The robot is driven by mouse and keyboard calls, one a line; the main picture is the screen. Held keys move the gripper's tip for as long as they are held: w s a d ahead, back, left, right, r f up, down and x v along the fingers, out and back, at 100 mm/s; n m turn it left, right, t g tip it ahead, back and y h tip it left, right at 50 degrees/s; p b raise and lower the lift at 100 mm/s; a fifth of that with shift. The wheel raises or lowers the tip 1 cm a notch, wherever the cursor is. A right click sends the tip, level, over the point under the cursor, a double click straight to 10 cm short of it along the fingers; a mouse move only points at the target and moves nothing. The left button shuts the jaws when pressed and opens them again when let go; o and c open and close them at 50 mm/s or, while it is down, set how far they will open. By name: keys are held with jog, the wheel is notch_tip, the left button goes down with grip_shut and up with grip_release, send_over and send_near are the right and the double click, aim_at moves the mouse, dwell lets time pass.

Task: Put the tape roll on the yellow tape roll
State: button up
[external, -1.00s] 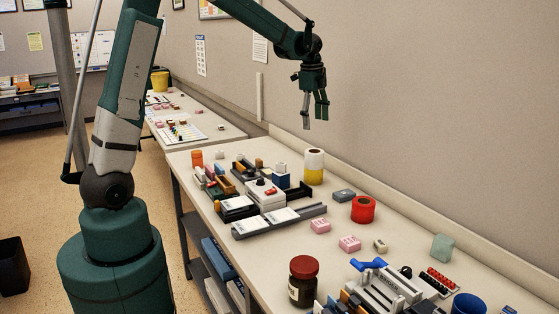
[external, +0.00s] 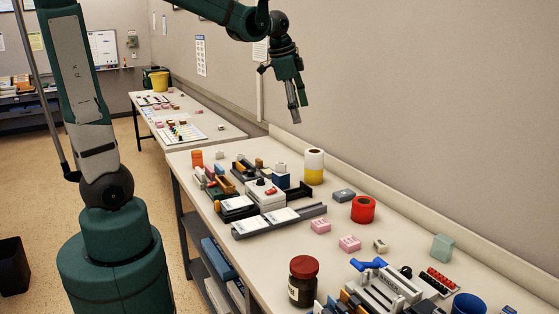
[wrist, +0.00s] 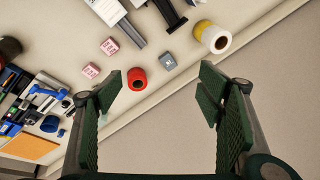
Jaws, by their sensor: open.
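A red tape roll (external: 363,215) stands on the table near the wall side, and it also shows in the wrist view (wrist: 138,87). Farther back is a yellow roll (external: 314,179) with a white upper part (external: 314,160). I cannot tell whether the white part is a separate roll; both colours also show in the wrist view (wrist: 216,40). My gripper (external: 295,110) is open and empty, high above the table. In the wrist view its fingers (wrist: 160,82) are spread, with the red roll appearing near the left finger.
A grey block (external: 344,195) lies between the two rolls. Pink blocks (external: 349,244) lie nearby. A brown jar with a red lid (external: 303,281) stands at the front. A white box with trays (external: 265,195) fills the middle left. The wall runs along the right edge.

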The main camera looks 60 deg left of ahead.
jog(key=s+d+f+n+t, duration=0.1)
jog(key=s+d, duration=0.4)
jog(key=s, duration=0.6)
jog(key=s+d+f+n+t, duration=0.2)
jog(key=s+d+n, duration=0.3)
jog(key=s, duration=0.7)
jog(key=shift+d+f+n+t+h, duration=0.25)
jog(key=shift+f+n+t+h, duration=0.05)
jog(key=shift+f+n, duration=0.55)
jog(key=shift+f, duration=0.1)
notch_tip(320, 180, down, 26)
jog(key=b, duration=2.5)
jog(key=shift+r+b, duration=0.2)
jog(key=shift+b, duration=0.15)
